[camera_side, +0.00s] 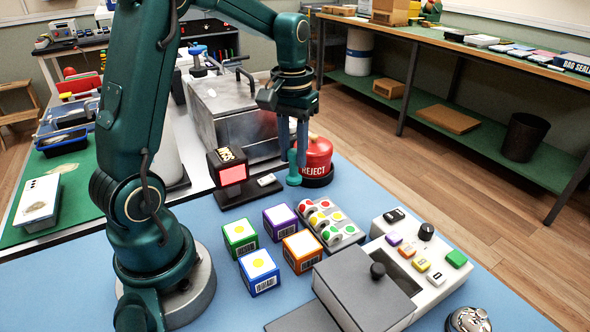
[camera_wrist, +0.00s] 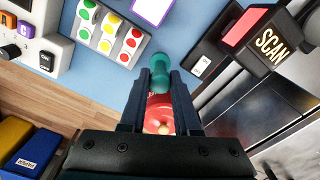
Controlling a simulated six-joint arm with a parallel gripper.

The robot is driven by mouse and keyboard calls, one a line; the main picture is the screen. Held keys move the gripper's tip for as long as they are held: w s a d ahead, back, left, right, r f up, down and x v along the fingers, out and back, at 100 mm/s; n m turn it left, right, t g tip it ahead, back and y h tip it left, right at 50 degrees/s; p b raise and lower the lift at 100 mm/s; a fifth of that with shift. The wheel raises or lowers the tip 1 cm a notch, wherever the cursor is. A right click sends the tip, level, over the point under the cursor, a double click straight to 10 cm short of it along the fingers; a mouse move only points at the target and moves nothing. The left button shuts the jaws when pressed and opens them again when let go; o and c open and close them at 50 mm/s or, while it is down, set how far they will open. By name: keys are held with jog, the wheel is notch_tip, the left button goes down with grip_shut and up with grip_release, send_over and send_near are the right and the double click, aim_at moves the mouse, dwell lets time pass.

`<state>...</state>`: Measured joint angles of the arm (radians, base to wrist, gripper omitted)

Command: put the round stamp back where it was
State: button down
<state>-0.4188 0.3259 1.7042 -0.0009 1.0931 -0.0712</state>
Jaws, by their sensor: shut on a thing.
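A teal piece with a narrow waist and a wider round foot, which I take for the round stamp (camera_side: 293,171), is upright in the side view. My gripper (camera_side: 298,150) points down and is shut on its upper part. In the wrist view the teal stamp (camera_wrist: 160,78) sits between the fingertips of my gripper (camera_wrist: 160,88). I cannot tell whether its foot touches the blue mat (camera_side: 215,288). A red round thing marked REJECT (camera_side: 318,156), with a tan knob and a black base, stands close beside it on the right.
A scanner with a lit red face (camera_side: 233,174) stands left of the stamp. A grey tray of coloured round stickers (camera_side: 330,220), several coloured boxes (camera_side: 260,271) and a button console (camera_side: 428,250) stand nearer the camera. A metal box (camera_side: 230,112) is behind. Blue mat shows between them.

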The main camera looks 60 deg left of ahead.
aim_at(293, 174)
jog(key=shift+f, duration=2.85)
jog(key=shift+f, duration=0.1)
jog(key=c, duration=0.6)
grip_release()
notch_tip(293, 174, up, 12)
jog(key=shift+s+d+r, duration=0.1)
jog(key=shift+s+d+f+m+t, duration=0.15)
jog(key=shift+s+d+m+t, duration=0.8)
jog(key=shift+s+d, duration=1)
jog(key=shift+s+d+f+m+t, duration=0.2)
jog(key=shift+s+d+m+t, duration=0.7)
jog(key=shift+s+d, duration=1)
jog(key=shift+s+d+f+m+t, duration=0.15)
jog(key=shift+s+d+m+t, duration=0.75)
jog(key=shift+s+d, duration=1.05)
